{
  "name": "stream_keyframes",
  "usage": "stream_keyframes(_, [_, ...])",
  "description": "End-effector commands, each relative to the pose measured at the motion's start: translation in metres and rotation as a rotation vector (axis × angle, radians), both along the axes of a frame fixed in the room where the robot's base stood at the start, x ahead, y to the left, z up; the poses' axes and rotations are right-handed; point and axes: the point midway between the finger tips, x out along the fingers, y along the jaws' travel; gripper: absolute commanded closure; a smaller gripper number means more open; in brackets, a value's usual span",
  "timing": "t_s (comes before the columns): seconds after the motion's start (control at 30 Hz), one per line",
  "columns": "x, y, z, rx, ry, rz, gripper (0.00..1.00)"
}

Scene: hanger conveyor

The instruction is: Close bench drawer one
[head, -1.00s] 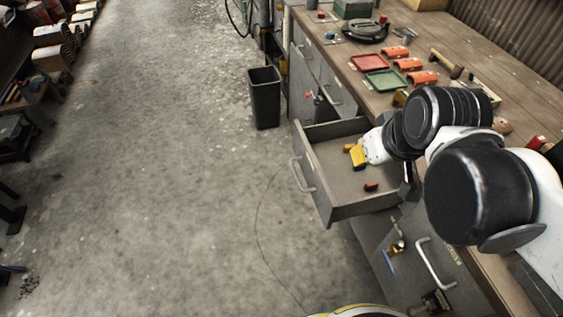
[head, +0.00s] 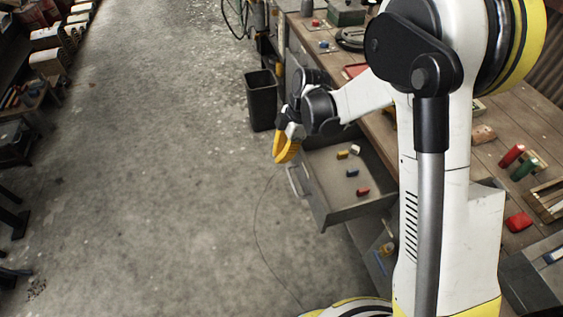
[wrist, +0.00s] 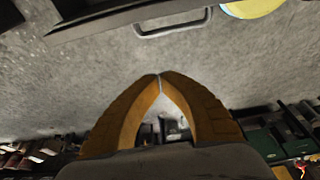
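An open grey bench drawer (head: 330,204) sticks out from the bench over the floor. I cannot read a number on it. Several small coloured blocks lie inside, among them a red one (head: 362,191). Its bar handle (head: 294,181) is on the front face; the handle also shows at the top of the wrist view (wrist: 172,29). My gripper (head: 284,158), with yellow fingers, is on the aisle side near the drawer's far front corner, above the handle. In the wrist view the fingertips (wrist: 160,78) meet with nothing between them, apart from the handle.
The wooden bench top (head: 487,150) holds tools and coloured parts on the right; my arm hides part of it. A black bin (head: 261,100) stands on the floor beyond the drawer, close behind my gripper in the picture. The concrete aisle (head: 150,180) is clear on the left.

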Motion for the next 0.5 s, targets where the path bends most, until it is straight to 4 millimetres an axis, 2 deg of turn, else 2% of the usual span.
stream_keyframes(0.27, [-0.001,0.007,-0.019,0.005,0.001,0.033,1.00])
stream_keyframes(0.5, [-0.004,0.018,-0.057,0.005,0.002,0.032,1.00])
